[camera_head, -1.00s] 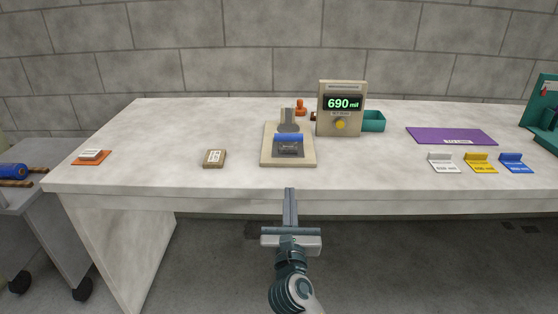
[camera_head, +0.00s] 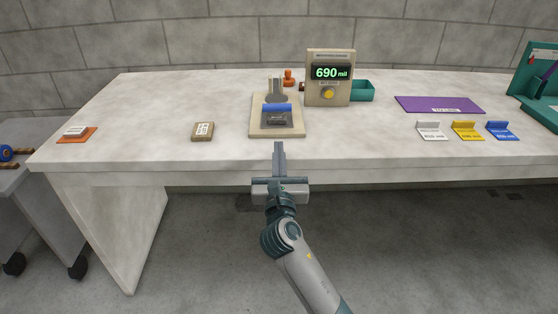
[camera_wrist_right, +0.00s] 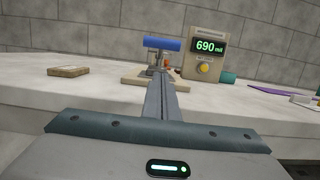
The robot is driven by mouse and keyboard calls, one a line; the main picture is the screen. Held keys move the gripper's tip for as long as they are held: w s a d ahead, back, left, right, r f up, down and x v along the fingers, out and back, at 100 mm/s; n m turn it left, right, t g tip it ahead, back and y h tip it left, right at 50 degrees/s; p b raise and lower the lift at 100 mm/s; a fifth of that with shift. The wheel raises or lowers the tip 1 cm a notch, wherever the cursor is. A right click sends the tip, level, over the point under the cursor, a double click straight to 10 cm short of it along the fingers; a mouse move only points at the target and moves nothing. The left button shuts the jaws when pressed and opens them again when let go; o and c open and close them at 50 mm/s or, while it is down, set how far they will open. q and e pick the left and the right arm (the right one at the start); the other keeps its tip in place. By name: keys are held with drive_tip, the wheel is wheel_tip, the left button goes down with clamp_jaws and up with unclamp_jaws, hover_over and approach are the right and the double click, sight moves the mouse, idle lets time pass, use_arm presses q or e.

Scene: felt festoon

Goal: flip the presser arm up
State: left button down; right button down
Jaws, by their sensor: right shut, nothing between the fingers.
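The presser device stands on the table on a beige base plate (camera_head: 256,128). Its presser arm ends in a blue bar (camera_head: 277,107) on the near side, above a dark plate (camera_head: 276,119). In the right wrist view the blue bar (camera_wrist_right: 163,44) shows just beyond my fingertips, above the base (camera_wrist_right: 134,80). My right gripper (camera_head: 278,147) is shut and empty, its fingers pointing at the device from in front of the table edge. No contact with the bar is visible. My left gripper is not in view.
A readout box (camera_head: 330,92) showing 690 mil stands right of the device, with a teal bin (camera_head: 362,91) and an orange stamp (camera_head: 289,77) near it. A brown block (camera_head: 203,131) lies to the left. A purple mat (camera_head: 438,104) and white, yellow and blue cards (camera_head: 467,131) lie right.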

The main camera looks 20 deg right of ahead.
drive_tip(key=x, duration=0.5)
drive_tip(key=r, duration=0.1)
drive_tip(key=w, duration=0.1)
drive_tip(key=r, duration=0.1)
drive_tip(key=shift+w+d+r+p, duration=0.25)
drive_tip(key=shift+w+r+p, duration=0.05)
drive_tip(key=shift+r, duration=0.05)
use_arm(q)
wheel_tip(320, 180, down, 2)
use_arm(e)
drive_tip(key=shift+w+d+r, duration=0.1)
drive_tip(key=shift+w+r, duration=0.15)
drive_tip(key=shift+r, duration=0.05)
